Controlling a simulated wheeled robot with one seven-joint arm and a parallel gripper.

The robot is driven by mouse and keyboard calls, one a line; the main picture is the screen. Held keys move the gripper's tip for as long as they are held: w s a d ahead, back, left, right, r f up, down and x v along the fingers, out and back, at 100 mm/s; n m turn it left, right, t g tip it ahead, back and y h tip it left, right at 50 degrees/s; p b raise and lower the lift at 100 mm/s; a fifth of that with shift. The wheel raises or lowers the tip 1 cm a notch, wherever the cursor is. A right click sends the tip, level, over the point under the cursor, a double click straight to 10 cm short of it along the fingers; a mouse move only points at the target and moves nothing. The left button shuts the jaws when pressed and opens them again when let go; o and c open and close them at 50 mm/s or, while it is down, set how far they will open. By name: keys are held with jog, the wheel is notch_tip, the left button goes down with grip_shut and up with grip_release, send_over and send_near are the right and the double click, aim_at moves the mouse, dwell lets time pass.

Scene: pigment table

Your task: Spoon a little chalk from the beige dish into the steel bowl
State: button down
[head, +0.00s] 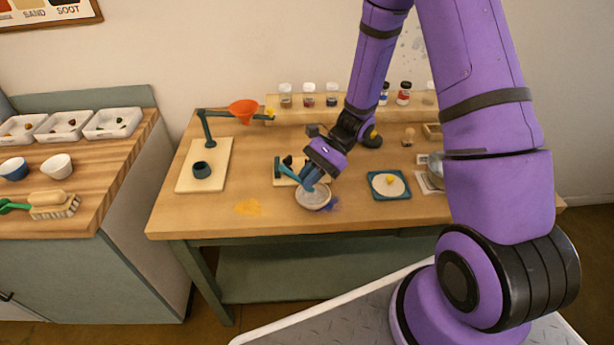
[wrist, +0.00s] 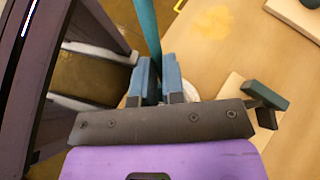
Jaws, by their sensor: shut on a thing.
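My gripper (head: 313,181) is shut on a teal spoon handle, which rises between the two blue fingers in the wrist view (wrist: 150,35). In the head view the teal handle (head: 286,168) sticks out to the left of the fingers. The fingers are right over the pale beige dish (head: 314,205), which has whitish stuff in it. The spoon's bowl end is hidden, so I cannot tell if it touches the chalk or carries any. The steel bowl (head: 436,179) is at the right, mostly hidden behind my arm.
A cream block (head: 279,182) with dark parts stands behind the dish. A teal-edged square with a white disc (head: 374,192) lies between dish and steel bowl. Jars line the back shelf. Yellow and blue stains mark the table.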

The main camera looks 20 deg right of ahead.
jog(key=shift+w+d+f+g+y, duration=0.15)
jog(key=shift+d+f+g+y, duration=0.05)
jog(key=shift+f+y, duration=0.3)
jog(key=shift+w+d+f+g+y, duration=0.1)
jog(key=shift+d+f+g+y, duration=0.1)
jog(key=shift+f+y, duration=0.25)
jog(key=shift+f, duration=0.25)
jog(key=shift+d+f, duration=0.1)
jog(key=shift+f, duration=1)
dwell(1.2)
jog(key=shift+w+d, duration=0.25)
jog(key=shift+d, duration=0.15)
dwell(1.0)
jog(key=shift+w+d+t+h, duration=0.15)
jog(key=shift+t+h, duration=0.15)
jog(key=shift+h, duration=0.35)
jog(key=shift+h, duration=0.3)
jog(key=shift+f+t+h, duration=0.15)
jog(key=shift+t+h, duration=0.15)
jog(key=shift+d+h, duration=0.15)
jog(key=shift+h, duration=0.25)
dwell(0.4)
jog(key=shift+a+t, duration=0.3)
jog(key=shift+a, duration=0.1)
dwell(0.3)
